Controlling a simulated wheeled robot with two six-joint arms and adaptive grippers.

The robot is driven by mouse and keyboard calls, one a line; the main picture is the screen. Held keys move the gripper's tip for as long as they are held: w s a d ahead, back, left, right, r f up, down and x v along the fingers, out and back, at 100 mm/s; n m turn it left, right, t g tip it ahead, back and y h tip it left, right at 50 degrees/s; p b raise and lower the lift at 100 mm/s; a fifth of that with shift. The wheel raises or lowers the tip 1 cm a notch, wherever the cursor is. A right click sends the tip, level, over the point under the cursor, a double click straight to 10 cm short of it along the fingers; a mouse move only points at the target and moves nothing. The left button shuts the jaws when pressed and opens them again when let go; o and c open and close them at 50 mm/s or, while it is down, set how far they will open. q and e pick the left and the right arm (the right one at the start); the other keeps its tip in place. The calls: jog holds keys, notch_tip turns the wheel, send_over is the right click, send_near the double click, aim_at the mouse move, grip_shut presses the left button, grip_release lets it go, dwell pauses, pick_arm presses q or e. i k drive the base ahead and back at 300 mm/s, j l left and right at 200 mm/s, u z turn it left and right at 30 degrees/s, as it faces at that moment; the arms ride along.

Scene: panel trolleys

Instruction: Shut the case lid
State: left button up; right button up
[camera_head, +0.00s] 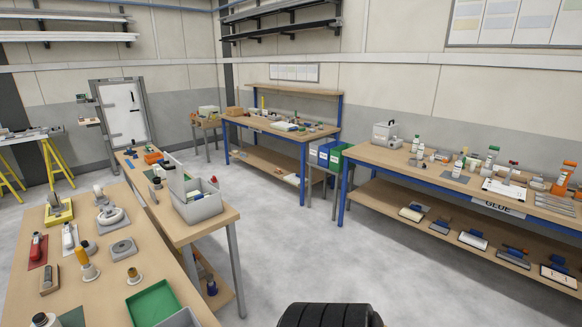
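A grey case (200,211) stands on the wooden bench at the left of the head view, near the bench's right end. Neither of my grippers is in view, so nothing of mine is seen at the case.
The near-left table (75,293) holds several tools and a green tray (153,303). A far workbench (262,126) and the right glue bench (465,181) carry tools and bottles. The grey floor (290,240) between the benches is clear.

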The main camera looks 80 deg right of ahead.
aim_at(169, 177)
jog(key=z, duration=1.55)
